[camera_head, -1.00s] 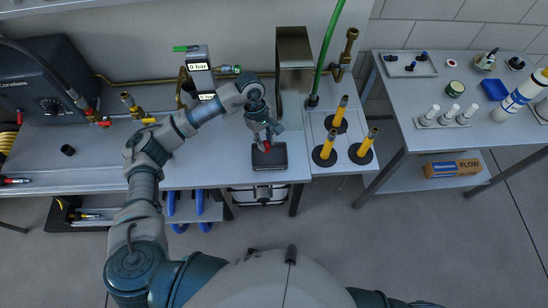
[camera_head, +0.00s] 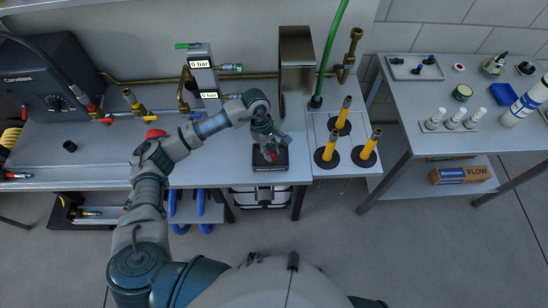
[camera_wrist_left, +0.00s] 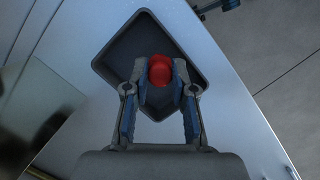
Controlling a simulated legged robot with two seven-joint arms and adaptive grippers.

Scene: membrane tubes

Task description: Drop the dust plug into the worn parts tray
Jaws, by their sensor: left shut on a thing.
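The red dust plug (camera_wrist_left: 160,71) is pinched between the fingertips of my left gripper (camera_wrist_left: 159,80) in the left wrist view. In the head view the plug (camera_head: 269,156) is a small red spot at the tip of the downward-pointing left gripper (camera_head: 268,152). A dark, square, open tray (camera_head: 258,168) sits at the bench's front edge under the gripper. In the left wrist view the tray (camera_wrist_left: 135,45) looks empty where visible; the gripper hides its near part. The plug appears over the tray's opening; its exact height is unclear. My right gripper is out of view.
A metal box-like column (camera_head: 296,60) stands behind the tray. Several yellow-topped rods on black bases (camera_head: 326,158) stand to its right. A gauge block (camera_head: 203,75) and brass pipework are behind my forearm. A red dome (camera_head: 155,133) shows beside my elbow.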

